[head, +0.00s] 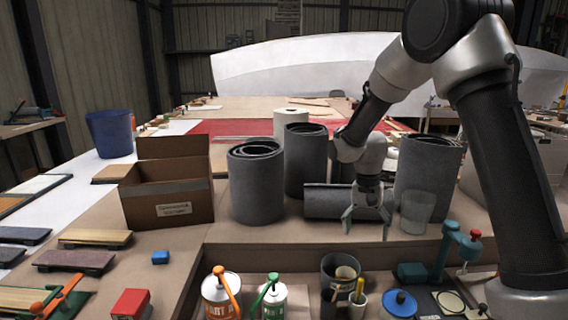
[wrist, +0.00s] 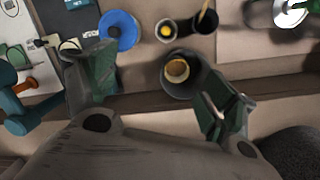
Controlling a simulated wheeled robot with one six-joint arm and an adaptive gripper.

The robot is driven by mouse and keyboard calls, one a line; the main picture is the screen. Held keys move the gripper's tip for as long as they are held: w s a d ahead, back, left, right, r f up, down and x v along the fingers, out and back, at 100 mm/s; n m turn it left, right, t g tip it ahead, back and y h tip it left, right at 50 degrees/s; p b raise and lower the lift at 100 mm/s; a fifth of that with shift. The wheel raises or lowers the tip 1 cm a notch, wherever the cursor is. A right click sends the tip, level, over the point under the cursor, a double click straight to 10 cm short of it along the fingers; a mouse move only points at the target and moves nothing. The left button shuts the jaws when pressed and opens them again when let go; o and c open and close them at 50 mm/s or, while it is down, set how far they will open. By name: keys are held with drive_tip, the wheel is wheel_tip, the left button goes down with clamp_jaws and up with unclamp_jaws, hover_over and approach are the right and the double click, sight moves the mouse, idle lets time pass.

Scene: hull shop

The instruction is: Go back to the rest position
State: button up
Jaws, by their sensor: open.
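My gripper (head: 367,222) is open and empty in the head view. It points down in front of a grey roll lying on its side (head: 322,202), with a clear cup (head: 416,212) close to its right. In the wrist view my gripper's fingers (wrist: 158,105) are spread wide. A dark cup holding a smaller tan cup (wrist: 178,72) shows between and beyond them. The same dark cup (head: 341,268) stands below my gripper in the head view, on the lower front surface.
Grey upright rolls (head: 256,182) stand behind and beside my gripper, with a cardboard box (head: 168,200) at left. In front are an orange-handled can (head: 221,296), a green-handled can (head: 273,297), a blue disc (head: 399,303) and a teal clamp-like tool (head: 452,245). A raised ledge edge (head: 300,246) runs across.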

drive_tip(key=s+d+r+n+t, duration=0.1)
drive_tip(key=s+d+r+t, duration=0.1)
drive_tip(key=s+d+r, duration=0.2)
drive_tip(key=s+d+r+n+t, duration=0.2)
drive_tip(key=s+d+r, duration=0.2)
drive_tip(key=s+r, duration=0.6)
drive_tip(key=s+d+r+n+t, duration=0.2)
drive_tip(key=s+d+r, duration=0.2)
drive_tip(key=s+r, duration=0.3)
drive_tip(key=shift+s+d, duration=0.25)
drive_tip(key=shift+s, duration=2.55)
